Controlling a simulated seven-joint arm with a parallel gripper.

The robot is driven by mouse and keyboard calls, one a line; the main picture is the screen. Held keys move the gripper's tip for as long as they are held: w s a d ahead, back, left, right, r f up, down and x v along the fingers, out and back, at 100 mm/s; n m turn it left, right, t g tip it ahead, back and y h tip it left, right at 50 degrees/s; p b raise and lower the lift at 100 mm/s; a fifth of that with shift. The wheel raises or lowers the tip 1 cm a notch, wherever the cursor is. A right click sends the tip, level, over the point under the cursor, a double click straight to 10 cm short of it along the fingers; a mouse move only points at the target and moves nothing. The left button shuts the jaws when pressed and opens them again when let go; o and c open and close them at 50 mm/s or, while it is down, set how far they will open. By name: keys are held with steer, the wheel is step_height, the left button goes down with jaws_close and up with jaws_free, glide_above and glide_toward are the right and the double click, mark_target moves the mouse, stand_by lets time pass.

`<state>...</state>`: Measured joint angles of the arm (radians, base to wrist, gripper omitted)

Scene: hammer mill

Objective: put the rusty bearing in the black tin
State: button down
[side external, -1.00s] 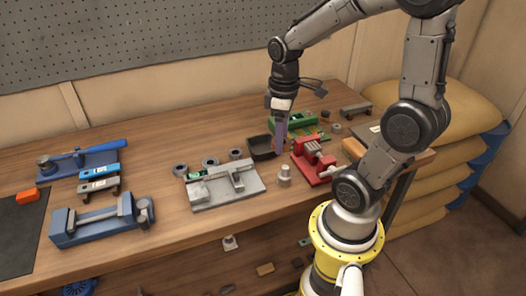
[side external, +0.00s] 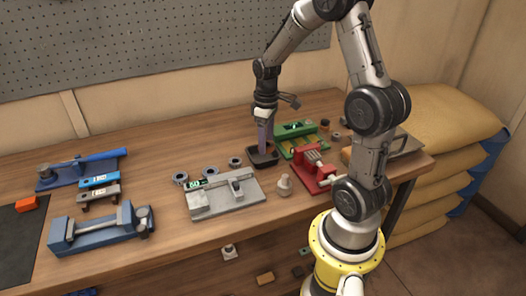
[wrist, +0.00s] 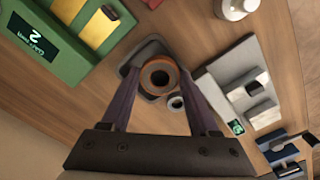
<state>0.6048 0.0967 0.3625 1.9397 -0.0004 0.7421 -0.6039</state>
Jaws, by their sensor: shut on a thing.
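The rusty bearing (wrist: 160,76), a brown-orange ring with a dark hole, sits between my two purple finger pads in the wrist view. My gripper (side external: 264,150) is shut on it and points down at the black tin (side external: 272,161). The tin's rim also shows behind the bearing in the wrist view (wrist: 150,47). The bearing overlaps the tin there. I cannot tell whether it is inside the tin or just above it. The fingers hide the bearing in the side view.
A grey metal fixture (side external: 212,203) stands left of the tin, with several grey rings nearby. A green fixture (side external: 290,131) and a red vise (side external: 309,170) stand close on the right. A pale knob-shaped part (side external: 284,186) stands in front. Bare wood lies behind the tin.

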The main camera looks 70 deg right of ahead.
steer(key=shift+w+d+f, duration=0.25)
steer(key=shift+w+f, duration=0.1)
steer(key=shift+f, duration=0.15)
steer(key=shift+w+d+f, duration=0.2)
steer(key=shift+w+f, duration=0.1)
steer(key=shift+f, duration=0.2)
steer(key=shift+w+f, duration=0.1)
steer(key=shift+f, duration=1.5)
steer(key=shift+f, duration=0.1)
steer(key=shift+c, duration=2.1)
jaws_free()
